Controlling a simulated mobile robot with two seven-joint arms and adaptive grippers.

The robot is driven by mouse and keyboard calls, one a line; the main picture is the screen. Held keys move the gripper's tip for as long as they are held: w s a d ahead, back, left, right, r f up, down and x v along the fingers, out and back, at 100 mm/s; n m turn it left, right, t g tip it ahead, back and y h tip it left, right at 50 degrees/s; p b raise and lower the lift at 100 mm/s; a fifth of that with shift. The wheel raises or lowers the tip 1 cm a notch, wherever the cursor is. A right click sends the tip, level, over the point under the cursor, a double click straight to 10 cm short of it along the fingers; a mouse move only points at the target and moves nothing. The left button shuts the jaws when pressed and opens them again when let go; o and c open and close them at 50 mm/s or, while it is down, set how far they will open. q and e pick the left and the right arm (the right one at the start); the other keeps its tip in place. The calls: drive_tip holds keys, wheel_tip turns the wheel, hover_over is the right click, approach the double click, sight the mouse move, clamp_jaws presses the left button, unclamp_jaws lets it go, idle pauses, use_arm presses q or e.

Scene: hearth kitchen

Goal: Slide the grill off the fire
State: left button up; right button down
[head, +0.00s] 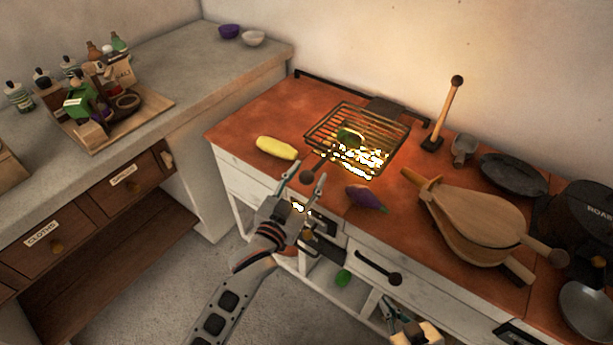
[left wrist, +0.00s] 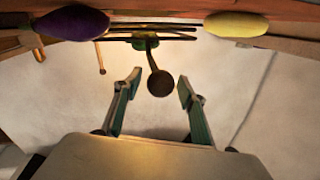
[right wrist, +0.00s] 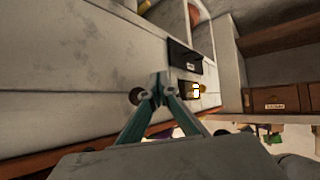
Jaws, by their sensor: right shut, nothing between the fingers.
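The grill (head: 318,133) is a dark wire rack over the glowing fire (head: 362,157) in the orange counter. A green vegetable (head: 350,137) lies on it. Its handle ends in a dark round knob (head: 307,177) that sticks out past the counter's front edge. My left gripper (head: 301,183) is open, with its fingers either side of the knob. In the left wrist view the knob (left wrist: 160,82) shows between the fingertips, with a gap on each side. My right gripper (right wrist: 160,84) is shut and empty, low in front of the cabinet.
A yellow vegetable (head: 277,148) lies left of the fire and an eggplant (head: 366,199) lies in front of it on the right. Bellows (head: 475,220), a wooden-handled tool (head: 442,115) and dark pans (head: 513,172) crowd the right side.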

use_arm(q)
clamp_jaws()
drive_tip(key=shift+w+a, duration=0.15)
drive_tip(key=shift+a, duration=0.05)
drive_tip(key=w+a, duration=0.8)
drive_tip(key=a, duration=0.4)
drive_tip(key=w+a, duration=0.9)
drive_tip(key=a, duration=0.3)
drive_tip(key=shift+w+a+r, duration=0.15)
drive_tip(key=shift+w+r, duration=0.05)
drive_tip(key=shift+w, duration=0.1)
drive_tip(key=shift+a, duration=0.1)
